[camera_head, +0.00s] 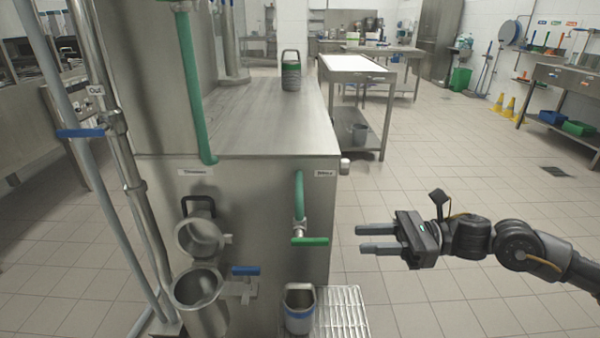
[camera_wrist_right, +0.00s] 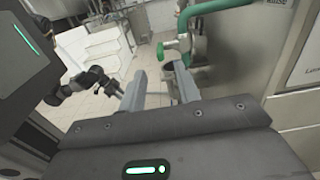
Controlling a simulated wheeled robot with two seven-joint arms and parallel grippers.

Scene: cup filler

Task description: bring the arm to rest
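My right arm reaches in from the right in the head view. Its gripper (camera_head: 360,239) is open, with two grey fingers apart and nothing between them. It hangs in free air to the right of the steel machine (camera_head: 240,205), apart from it. In the right wrist view the open fingers (camera_wrist_right: 158,72) also show empty, with the green-handled tap beyond them. My left gripper is out of the head view. A small dark arm, seemingly my left one, shows in the wrist view, but its fingers are too small to read.
A grey cup (camera_head: 298,318) stands below the green-handled tap (camera_head: 310,241), beside a white grate (camera_head: 342,312). A steel vessel (camera_head: 198,288) sits lower left.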

